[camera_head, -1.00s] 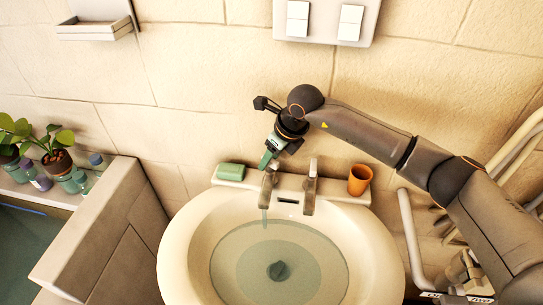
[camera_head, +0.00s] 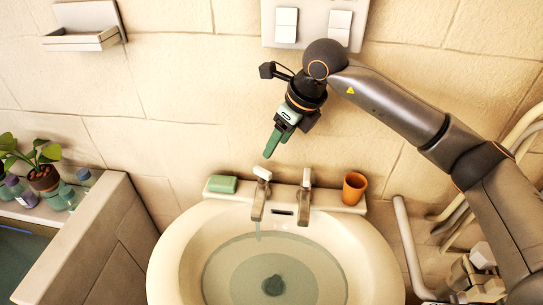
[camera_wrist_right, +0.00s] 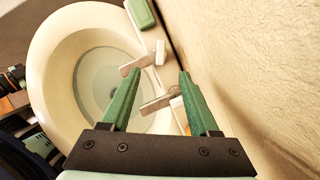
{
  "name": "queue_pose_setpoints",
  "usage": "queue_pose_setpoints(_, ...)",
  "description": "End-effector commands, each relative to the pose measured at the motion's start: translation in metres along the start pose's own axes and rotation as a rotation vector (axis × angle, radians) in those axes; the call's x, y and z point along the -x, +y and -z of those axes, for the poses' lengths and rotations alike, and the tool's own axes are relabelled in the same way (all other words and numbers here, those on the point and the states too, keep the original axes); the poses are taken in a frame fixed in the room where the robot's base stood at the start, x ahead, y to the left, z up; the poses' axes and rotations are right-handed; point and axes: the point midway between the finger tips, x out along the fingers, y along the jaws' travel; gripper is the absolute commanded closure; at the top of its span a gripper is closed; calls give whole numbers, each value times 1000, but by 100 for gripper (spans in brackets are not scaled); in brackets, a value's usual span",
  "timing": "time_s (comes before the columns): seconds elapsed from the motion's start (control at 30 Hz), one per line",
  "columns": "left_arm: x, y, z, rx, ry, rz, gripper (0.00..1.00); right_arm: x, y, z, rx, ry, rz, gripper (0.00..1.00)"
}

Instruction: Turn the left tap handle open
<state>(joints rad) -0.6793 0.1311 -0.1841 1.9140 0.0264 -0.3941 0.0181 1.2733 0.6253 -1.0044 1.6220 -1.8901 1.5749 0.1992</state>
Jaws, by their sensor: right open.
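There the left tap (camera_wrist_right: 140,62) is the one nearer the soap, beyond the fingertips. The right tap (camera_head: 305,200) stands beside it. My left gripper is not in view.
A green soap bar (camera_head: 222,184) lies left of the taps and an orange cup (camera_head: 354,188) stands right of them. The white basin (camera_head: 165,262) holds water. The tiled wall (camera_head: 180,100) is close behind. A ledge with plants (camera_head: 44,176) is at the left.

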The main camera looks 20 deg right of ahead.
Motion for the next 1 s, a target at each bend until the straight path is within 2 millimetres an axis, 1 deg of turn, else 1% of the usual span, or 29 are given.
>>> queue_pose_setpoints(0.03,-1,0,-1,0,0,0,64,5,0,0,0,0,2,39)
queue_pose_setpoints(0.13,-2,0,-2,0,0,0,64,12,0,0,1,0,0,39)
queue_pose_setpoints(0.43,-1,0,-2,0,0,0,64,14,0,0,0,1,0,39)
queue_pose_setpoints(0.57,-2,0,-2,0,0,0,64,9,5,0,25,15,1,24)
queue_pose_setpoints(0.63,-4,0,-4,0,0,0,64,0,14,-1,82,44,6,16)
queue_pose_setpoints(0.67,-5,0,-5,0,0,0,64,-6,20,-2,121,64,10,13)
queue_pose_setpoints(0.7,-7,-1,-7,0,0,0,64,-17,30,-2,188,101,19,8)
queue_pose_setpoints(0.77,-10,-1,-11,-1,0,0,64,-36,49,-1,326,174,40,7)
queue_pose_setpoints(0.8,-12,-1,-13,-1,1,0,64,-50,62,0,440,235,63,7)
queue_pose_setpoints(0.87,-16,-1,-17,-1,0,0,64,-68,80,3,619,336,107,7)
queue_pose_setpoints(0.9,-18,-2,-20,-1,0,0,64,-78,89,4,736,404,142,7)
queue_pose_setpoints(1.0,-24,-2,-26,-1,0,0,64,-94,106,7,1014,586,247,7)
